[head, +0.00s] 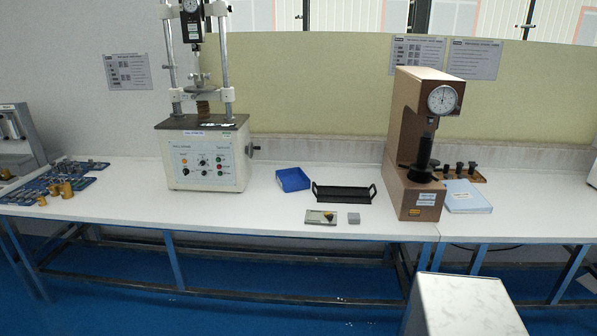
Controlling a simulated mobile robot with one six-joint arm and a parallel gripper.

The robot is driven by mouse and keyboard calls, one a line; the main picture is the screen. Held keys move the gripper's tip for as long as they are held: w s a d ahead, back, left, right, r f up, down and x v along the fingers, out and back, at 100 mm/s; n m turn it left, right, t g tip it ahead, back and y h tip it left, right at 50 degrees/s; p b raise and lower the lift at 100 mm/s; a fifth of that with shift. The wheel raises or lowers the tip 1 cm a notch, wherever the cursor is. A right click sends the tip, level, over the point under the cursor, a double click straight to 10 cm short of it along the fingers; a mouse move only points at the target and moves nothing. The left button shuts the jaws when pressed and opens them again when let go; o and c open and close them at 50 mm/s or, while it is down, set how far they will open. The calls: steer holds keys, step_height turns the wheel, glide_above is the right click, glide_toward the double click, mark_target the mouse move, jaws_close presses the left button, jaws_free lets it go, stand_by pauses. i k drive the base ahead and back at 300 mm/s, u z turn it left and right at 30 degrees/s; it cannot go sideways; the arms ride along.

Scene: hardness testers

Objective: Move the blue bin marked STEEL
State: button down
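A small open blue bin (292,187) sits on the white bench, between the grey testing machine on its left and a black tray on its right. It looks empty, and no STEEL marking can be read on it from here. My gripper is not in view.
The black tray (343,197) with raised handles is close to the bin. A small flat case (321,217) and a grey block (353,218) lie in front. The grey testing machine (204,157) and brown hardness tester (410,150) flank them. The bench front (275,224) is clear.

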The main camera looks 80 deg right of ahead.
mark_target(286, 178)
steer(key=u, duration=0.1)
steer(key=k, duration=1)
steer(key=z, duration=1.55)
steer(key=i, duration=1.05)
